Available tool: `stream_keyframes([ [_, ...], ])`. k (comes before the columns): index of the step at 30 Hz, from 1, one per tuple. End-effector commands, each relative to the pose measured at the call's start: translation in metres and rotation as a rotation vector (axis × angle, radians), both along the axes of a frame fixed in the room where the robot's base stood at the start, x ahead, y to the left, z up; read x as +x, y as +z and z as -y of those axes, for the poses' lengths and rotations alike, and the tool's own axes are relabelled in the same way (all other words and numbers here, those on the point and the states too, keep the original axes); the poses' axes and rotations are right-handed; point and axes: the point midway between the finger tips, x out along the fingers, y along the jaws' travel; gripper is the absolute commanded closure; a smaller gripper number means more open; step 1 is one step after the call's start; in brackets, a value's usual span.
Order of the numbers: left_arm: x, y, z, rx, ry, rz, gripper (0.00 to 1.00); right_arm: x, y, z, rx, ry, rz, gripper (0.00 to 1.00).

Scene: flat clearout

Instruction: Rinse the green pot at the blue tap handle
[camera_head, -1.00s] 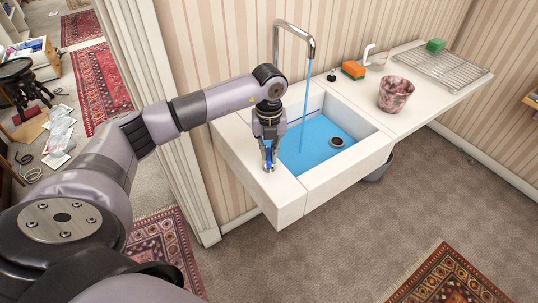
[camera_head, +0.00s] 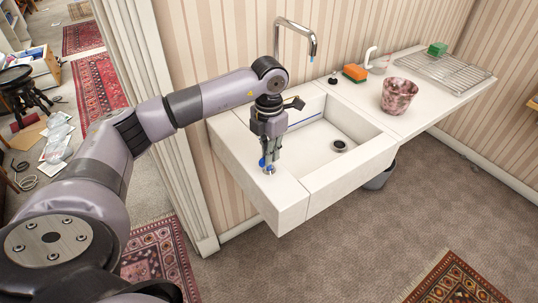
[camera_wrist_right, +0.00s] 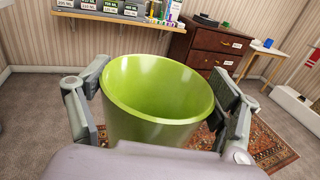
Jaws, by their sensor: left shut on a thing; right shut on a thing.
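The blue tap handle (camera_head: 263,162) is on the left rim of the white sink (camera_head: 290,208). My left gripper (camera_head: 268,164) points down at it and is shut on it, hiding part of it. The tap spout (camera_head: 305,30) arches over the basin and no water runs from it. The basin is empty, with a dark drain (camera_head: 339,146). In the right wrist view, my right gripper (camera_wrist_right: 165,110) is shut on the green pot (camera_wrist_right: 150,122), with a finger on each side. The pot's mouth faces up and its visible inside is empty. The pot is not in the head view.
A marbled pot (camera_head: 397,97), an orange sponge (camera_head: 355,73), a wire rack (camera_head: 445,71) and a green block (camera_head: 437,48) are on the counter right of the basin. Carpet in front of the sink is clear.

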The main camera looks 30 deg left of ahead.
Motion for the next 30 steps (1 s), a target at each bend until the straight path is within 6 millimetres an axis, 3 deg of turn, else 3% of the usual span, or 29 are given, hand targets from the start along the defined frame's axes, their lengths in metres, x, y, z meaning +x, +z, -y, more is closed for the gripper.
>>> stream_keyframes([
  [16, 0.0019, 0.0029, -0.0002, 0.0, -0.15, 0.008, 1.0, 0.0001, -0.0054, 0.0, -0.002, 0.001, 0.004, 0.78],
  [17, 0.0019, 0.0029, -0.0002, 0.0, -0.15, 0.008, 0.88, 0.0001, -0.0054, 0.0, -0.002, 0.001, 0.004, 0.78],
  [24, 0.0011, 0.0016, -0.0002, 0.0, -0.149, 0.004, 0.72, 0.0001, -0.0055, 0.0, -0.002, 0.001, 0.004, 0.78],
  [30, 0.0005, 0.001, -0.0001, 0.0, -0.149, 0.002, 0.69, 0.0001, -0.0055, 0.0, -0.002, 0.001, 0.004, 0.78],
])
